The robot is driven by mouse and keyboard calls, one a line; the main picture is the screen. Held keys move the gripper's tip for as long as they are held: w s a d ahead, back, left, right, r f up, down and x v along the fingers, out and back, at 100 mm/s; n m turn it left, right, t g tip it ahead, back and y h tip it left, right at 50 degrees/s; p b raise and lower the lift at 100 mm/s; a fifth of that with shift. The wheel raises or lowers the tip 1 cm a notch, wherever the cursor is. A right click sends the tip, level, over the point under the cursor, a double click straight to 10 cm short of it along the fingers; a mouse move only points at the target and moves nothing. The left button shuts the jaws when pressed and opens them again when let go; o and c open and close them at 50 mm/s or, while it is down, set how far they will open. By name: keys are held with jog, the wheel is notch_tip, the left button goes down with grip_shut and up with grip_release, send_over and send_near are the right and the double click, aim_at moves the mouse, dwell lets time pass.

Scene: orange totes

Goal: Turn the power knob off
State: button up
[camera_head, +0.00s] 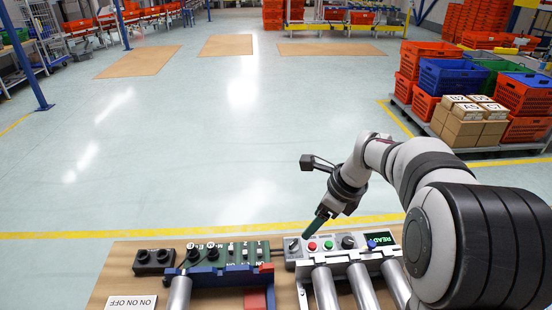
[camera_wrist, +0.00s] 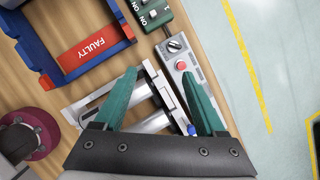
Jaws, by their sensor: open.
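A grey control panel (camera_head: 338,254) stands at the table's far edge, with a small dark rotary knob (camera_head: 292,244) at its left end. In the wrist view this knob (camera_wrist: 174,45) sits beyond a red button (camera_wrist: 181,65), with a light mark on its top. A second black knob (camera_head: 348,241) sits farther right on the panel. No label tells me which is the power knob. My gripper (camera_wrist: 160,74) is open and empty, its green fingers spread. It hovers over the panel's left part, apart from the left knob. In the head view, its fingers (camera_head: 316,223) overlap and hide part of the panel.
The panel has red (camera_head: 312,246) and green (camera_head: 328,245) buttons, a blue part (camera_head: 372,244) and a display (camera_head: 380,239) reading READY. Metal rollers (camera_head: 325,290) lie in front.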

aim_at(294, 242)
jog(key=w+a+f, duration=0.1)
jog(key=w+f, duration=0.1)
jog(key=f, duration=0.3)
jog(key=w+a+f+m, duration=0.1)
jog(key=w+f, duration=0.2)
jog(key=f, duration=0.2)
jog(key=w+f+m, duration=0.1)
jog(key=w+f, duration=0.1)
jog(key=f, duration=0.4)
jog(key=shift+w+a, duration=0.15)
jog(key=shift+a, duration=0.25)
grip_shut()
